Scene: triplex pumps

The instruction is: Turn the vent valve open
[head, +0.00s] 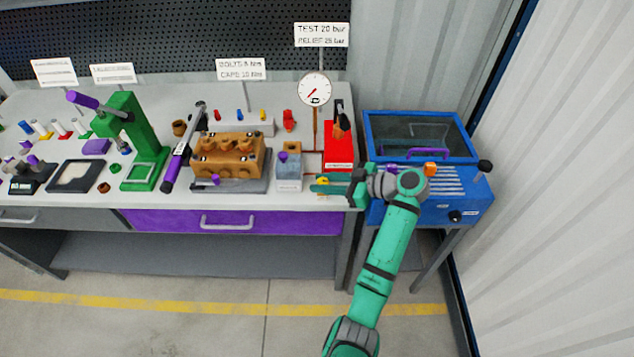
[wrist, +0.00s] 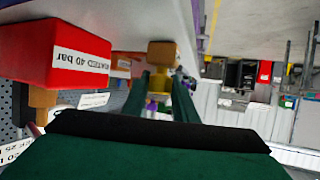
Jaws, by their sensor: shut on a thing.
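My gripper (head: 320,187) reaches in from the right, low over the bench front, beside the grey-blue block (head: 288,180). Its fingers are shut on a small yellow part (head: 322,181), which I take to be the vent valve's handle. In the wrist view the fingertips (wrist: 162,78) sit on both sides of the yellow valve part (wrist: 162,54). The fingers hide much of it, and its turn angle cannot be read. The pressure gauge (head: 314,88) stands behind on a brown pipe.
A red box (head: 340,150) stands close behind my gripper and shows large in the wrist view (wrist: 65,45). A brown pump body (head: 228,155) is to the left. A blue cabinet with a clear lid (head: 418,135) stands right of the bench. The floor in front is clear.

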